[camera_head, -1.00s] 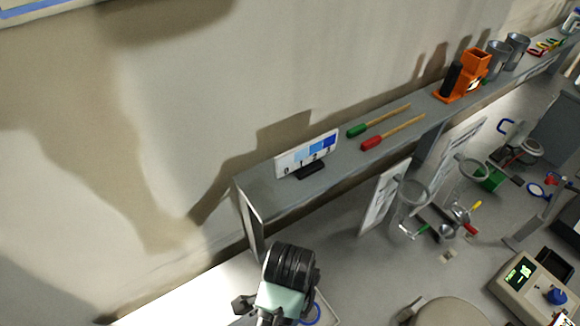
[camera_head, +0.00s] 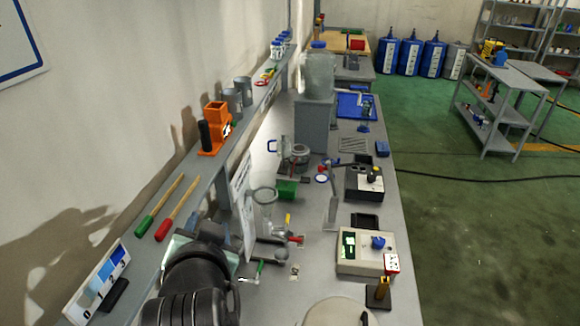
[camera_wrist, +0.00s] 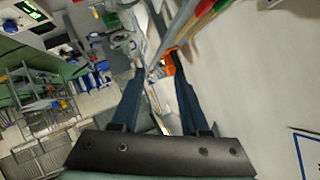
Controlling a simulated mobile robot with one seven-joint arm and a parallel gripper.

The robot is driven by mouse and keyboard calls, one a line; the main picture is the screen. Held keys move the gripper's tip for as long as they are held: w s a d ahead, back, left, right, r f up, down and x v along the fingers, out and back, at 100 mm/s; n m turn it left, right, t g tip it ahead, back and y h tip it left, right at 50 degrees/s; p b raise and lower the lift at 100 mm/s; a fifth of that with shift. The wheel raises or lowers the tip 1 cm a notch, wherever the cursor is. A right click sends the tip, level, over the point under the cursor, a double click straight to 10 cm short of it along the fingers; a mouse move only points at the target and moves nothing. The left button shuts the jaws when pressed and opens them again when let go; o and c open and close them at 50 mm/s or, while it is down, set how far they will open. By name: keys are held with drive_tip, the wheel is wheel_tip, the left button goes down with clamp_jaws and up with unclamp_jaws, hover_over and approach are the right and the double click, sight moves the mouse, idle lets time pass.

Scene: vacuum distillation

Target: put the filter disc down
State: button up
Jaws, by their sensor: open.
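My gripper (camera_wrist: 160,68) shows in the wrist view with its two dark fingers apart and nothing visible between them. It is up in the air, with the shelf and bench blurred behind it. In the head view my arm covers the near end of the bench, and the fingers cannot be made out. I cannot pick out a filter disc for certain in either view. A small pale piece (camera_head: 295,272) lies on the bench near a clear glass vessel (camera_head: 265,205), too small to identify.
The bench holds a beige instrument (camera_head: 366,251), a green block (camera_head: 287,190) and a grey box (camera_head: 313,122). Green floor is open to the right.

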drive_tip(key=w+d+r+t, duration=0.1)
drive_tip(key=d+r+t, duration=0.2)
drive_tip(key=r, duration=0.5)
drive_tip(key=w+d+r+t, duration=0.1)
drive_tip(key=d+r+t, duration=0.2)
drive_tip(key=r, duration=0.5)
drive_tip(key=s+d+r+t+h, duration=0.1)
drive_tip(key=s+d+r+t, duration=0.2)
drive_tip(key=r, duration=0.4)
drive_tip(key=s+d+r+n+t+h, duration=0.1)
drive_tip(key=s+d+r+t, duration=0.2)
drive_tip(key=s+r, duration=0.2)
drive_tip(key=s+d+r+n+t+h, duration=0.1)
drive_tip(key=s+d+r+t+h, duration=0.1)
drive_tip(key=r, duration=0.8)
drive_tip(key=shift+s+d+t, duration=0.6)
drive_tip(key=shift+s+d, duration=0.3)
drive_tip(key=shift+d, duration=0.15)
